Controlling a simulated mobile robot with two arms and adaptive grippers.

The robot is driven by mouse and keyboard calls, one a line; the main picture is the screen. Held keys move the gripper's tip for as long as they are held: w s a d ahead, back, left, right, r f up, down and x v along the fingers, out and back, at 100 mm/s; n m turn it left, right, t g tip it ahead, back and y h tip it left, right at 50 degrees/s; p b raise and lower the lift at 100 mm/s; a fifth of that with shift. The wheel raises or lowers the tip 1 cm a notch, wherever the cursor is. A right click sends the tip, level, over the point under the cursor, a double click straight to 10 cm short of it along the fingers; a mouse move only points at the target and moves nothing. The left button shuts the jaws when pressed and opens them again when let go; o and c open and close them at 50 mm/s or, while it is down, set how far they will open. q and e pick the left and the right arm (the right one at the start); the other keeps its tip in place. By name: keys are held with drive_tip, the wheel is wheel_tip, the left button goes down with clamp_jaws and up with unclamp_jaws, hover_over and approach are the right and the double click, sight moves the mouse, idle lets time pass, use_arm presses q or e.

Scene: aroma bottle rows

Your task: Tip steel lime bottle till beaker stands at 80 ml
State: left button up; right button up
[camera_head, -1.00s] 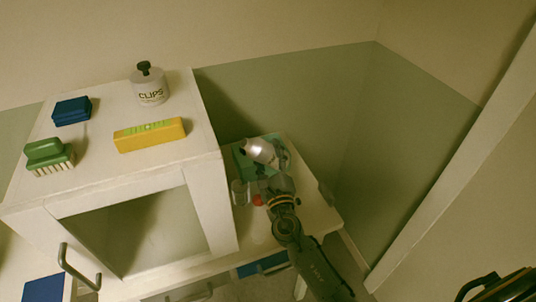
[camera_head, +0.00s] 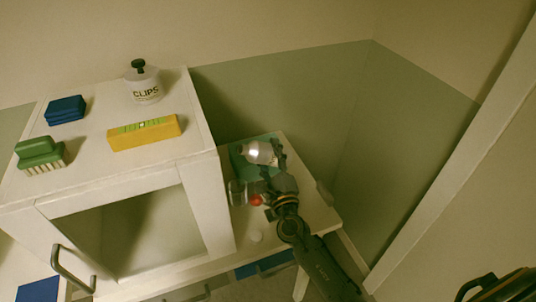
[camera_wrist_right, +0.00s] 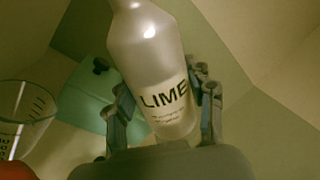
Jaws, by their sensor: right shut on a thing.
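The steel lime bottle (camera_head: 258,152), silvery with a "LIME" label, is held in my right gripper (camera_head: 276,163) above the right-hand table. In the right wrist view the bottle (camera_wrist_right: 153,70) stands between the two fingers of the gripper (camera_wrist_right: 165,108), and its mouth is cut off at the top. In the head view it lies tilted, its narrower end hidden or unclear. A clear beaker (camera_head: 237,194) stands on the table, left of the gripper. It also shows in the wrist view (camera_wrist_right: 24,112), with dark graduation marks; its level cannot be read. My left gripper is out of view.
A red round thing (camera_head: 256,200) sits beside the beaker. The white cabinet (camera_head: 85,185), left, bears a clips jar (camera_head: 144,88), yellow level (camera_head: 143,133), blue block (camera_head: 66,109) and green brush (camera_head: 40,153).

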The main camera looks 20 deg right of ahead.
drive_tip(key=shift+d+f+n, duration=0.1)
drive_tip(key=shift+d+n, duration=0.05)
drive_tip(key=shift+n, duration=0.35)
drive_tip(key=shift+d+f+n+y+b, duration=0.1)
drive_tip(key=shift+f+n+y+b, duration=0.4)
drive_tip(key=shift+f+n+b, duration=0.45)
drive_tip(key=shift+r+m+p, duration=0.35)
drive_tip(key=shift+r+p, duration=0.05)
drive_tip(key=shift+p, duration=0.05)
drive_tip(key=shift+f, duration=0.1)
drive_tip(key=shift+f+n+b, duration=0.3)
drive_tip(key=shift+f+n, duration=0.1)
drive_tip(key=shift+f, duration=0.05)
idle(1.1)
drive_tip(key=shift+a+r+n+y+p, duration=0.2)
drive_tip(key=shift+r+n+y+p, duration=0.2)
drive_tip(key=shift+r+n+p, duration=0.5)
idle(3.5)
